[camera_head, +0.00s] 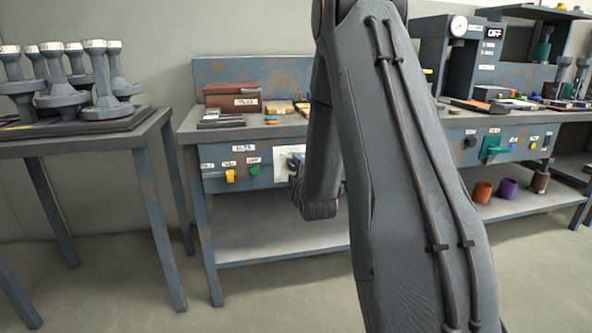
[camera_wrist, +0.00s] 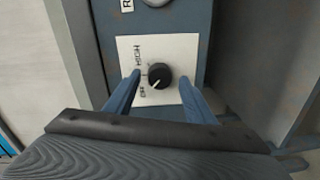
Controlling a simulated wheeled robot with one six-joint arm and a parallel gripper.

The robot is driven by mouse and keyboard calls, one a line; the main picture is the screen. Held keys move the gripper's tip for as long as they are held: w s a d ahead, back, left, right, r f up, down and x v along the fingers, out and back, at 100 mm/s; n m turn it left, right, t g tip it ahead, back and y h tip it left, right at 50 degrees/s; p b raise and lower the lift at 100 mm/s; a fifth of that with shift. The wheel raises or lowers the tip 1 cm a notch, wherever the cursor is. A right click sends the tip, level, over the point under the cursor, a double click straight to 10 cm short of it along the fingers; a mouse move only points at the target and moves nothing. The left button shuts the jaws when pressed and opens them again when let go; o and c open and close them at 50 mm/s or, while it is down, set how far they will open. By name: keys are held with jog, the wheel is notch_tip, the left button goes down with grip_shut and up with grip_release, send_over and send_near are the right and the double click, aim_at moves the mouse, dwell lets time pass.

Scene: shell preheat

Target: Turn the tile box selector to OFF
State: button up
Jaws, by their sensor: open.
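A black round selector knob (camera_wrist: 158,76) sits on a white plate (camera_wrist: 178,48) in the wrist view. HIGH is printed at the plate's upper left, and a small label, apparently OFF, at its lower left. A pale mark on the knob points down and left, roughly towards that lower label; its exact setting is hard to tell. My gripper (camera_wrist: 160,79) is open, its blue fingers on either side of the knob with gaps showing. In the head view the white plate (camera_head: 288,155) shows beside my arm, which hides the knob and most of the gripper.
A bench front (camera_head: 215,184) carries a yellow switch (camera_head: 230,176) and a green one (camera_head: 254,170) left of the plate. A brown box (camera_head: 232,97) stands on top. A side table (camera_head: 92,140) holds grey castings. Floor between them is clear.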

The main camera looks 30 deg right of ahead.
jog(key=p+v, duration=0.1)
jog(key=v, duration=0.6)
jog(key=shift+s, duration=0.3)
jog(key=shift+a, duration=0.1)
